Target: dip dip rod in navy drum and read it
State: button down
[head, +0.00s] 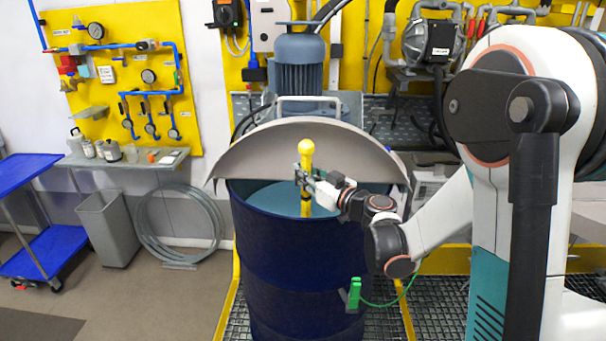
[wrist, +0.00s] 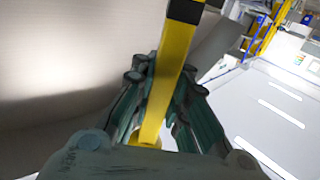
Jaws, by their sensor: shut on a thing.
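The navy drum (head: 290,262) stands in the middle of the head view, with its grey half-round lid (head: 345,138) raised behind the opening and teal liquid (head: 272,196) inside. The yellow dip rod (head: 307,148) with a round knob on top is upright over the opening. Its lower part is in front of the liquid, and I cannot tell how deep its end goes. My gripper (head: 304,176) is shut on the dip rod below the knob. In the wrist view the yellow rod (wrist: 172,85) with a black band runs between my gripper's fingers (wrist: 158,115).
A blue-grey motor (head: 300,75) stands behind the drum. A green clamp (head: 355,293) with a green cable hangs at the drum's right front. A grey bin (head: 108,228), a coiled hose (head: 180,225) and a blue cart (head: 45,255) are at left.

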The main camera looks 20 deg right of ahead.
jog(key=shift+f+b, duration=1)
dwell(0.7)
jog(key=shift+f+b, duration=0.65)
jog(key=shift+b, duration=0.15)
dwell(0.8)
jog(key=shift+r, duration=0.1)
dwell(0.8)
jog(key=shift+r+p, duration=0.65)
jog(key=shift+r, duration=0.3)
notch_tip(320, 180, up, 33)
jog(key=p, duration=2.2)
